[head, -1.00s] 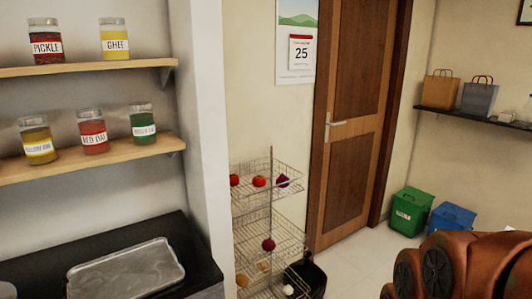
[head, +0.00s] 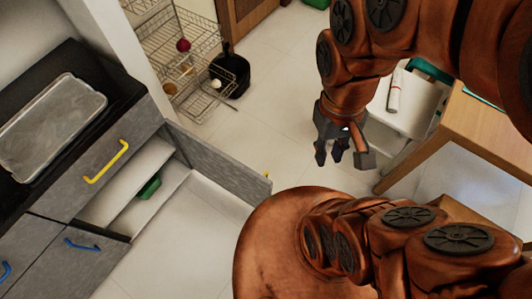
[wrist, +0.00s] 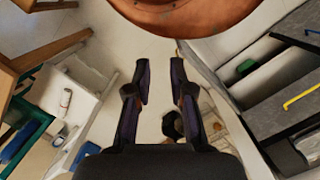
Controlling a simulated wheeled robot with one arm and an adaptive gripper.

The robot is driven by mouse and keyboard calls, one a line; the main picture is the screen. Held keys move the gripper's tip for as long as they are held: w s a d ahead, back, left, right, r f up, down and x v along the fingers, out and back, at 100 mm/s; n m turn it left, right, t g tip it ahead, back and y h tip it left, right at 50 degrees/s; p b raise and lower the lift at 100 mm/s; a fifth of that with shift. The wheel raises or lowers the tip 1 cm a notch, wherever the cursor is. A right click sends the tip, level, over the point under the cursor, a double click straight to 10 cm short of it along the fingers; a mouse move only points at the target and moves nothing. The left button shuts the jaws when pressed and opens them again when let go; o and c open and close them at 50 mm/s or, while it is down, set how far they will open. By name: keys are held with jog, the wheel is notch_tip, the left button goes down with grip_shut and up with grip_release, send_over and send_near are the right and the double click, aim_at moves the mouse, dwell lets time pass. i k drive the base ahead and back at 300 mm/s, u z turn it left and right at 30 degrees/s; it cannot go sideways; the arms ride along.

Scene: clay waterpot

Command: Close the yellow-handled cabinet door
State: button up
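The grey cabinet door (head: 222,163) stands open, swung out from the counter, in the head view. A small bit of yellow (head: 267,174) shows at its free end; most of its handle is hidden. The opened cabinet (head: 135,190) shows pale shelves with a green object (head: 148,187) inside. A yellow handle (head: 107,161) is on the grey front above this opening; it also shows in the wrist view (wrist: 302,97). My gripper (head: 342,155) is to the right of the door, apart from it. In the wrist view its two fingers (wrist: 161,82) are spread with nothing between them.
Blue-handled fronts (head: 82,245) are at the lower left. A metal tray (head: 52,122) lies on the black counter. A wooden table (head: 480,130) is at the right. Floor between door and gripper is clear.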

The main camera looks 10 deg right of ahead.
aim_at(252, 187)
jog(key=z, duration=0.85)
jog(key=k, duration=0.9)
jog(key=u, duration=1.6)
jog(key=i, duration=0.5)
jog(key=u, duration=0.05)
